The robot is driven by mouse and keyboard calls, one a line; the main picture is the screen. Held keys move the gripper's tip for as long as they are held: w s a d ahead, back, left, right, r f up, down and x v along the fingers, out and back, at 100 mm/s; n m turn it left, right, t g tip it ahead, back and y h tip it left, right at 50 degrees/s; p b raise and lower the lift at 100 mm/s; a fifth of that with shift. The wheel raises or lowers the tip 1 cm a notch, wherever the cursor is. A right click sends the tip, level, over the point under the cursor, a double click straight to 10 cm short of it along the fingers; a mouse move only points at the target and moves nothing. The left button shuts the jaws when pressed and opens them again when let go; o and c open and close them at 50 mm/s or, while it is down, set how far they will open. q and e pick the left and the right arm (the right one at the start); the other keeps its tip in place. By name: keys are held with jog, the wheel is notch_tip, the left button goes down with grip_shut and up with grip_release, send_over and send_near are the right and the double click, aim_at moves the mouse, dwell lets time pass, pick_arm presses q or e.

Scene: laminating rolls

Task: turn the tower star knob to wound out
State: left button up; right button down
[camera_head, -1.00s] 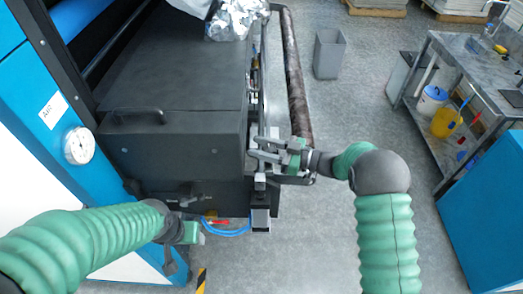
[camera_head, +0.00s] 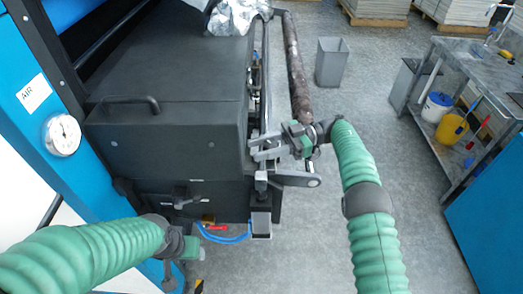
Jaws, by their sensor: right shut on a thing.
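My right gripper (camera_head: 262,148) reaches in from the right to the corner of the dark machine, above a narrow grey tower (camera_head: 260,188). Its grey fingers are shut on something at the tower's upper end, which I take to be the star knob. The fingers hide nearly all of it, so its turn position cannot be read.
The dark machine housing (camera_head: 170,100) has a front handle (camera_head: 125,102) and a smaller black handle (camera_head: 187,197) below. A blue hose (camera_head: 226,238) runs near the tower foot. A dark roller (camera_head: 296,70) lies behind my right gripper. A grey bin (camera_head: 332,62) stands on open floor.

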jog(key=shift+g, duration=0.3)
jog(key=c, duration=0.9)
grip_release()
jog(key=shift+w+a, duration=0.1)
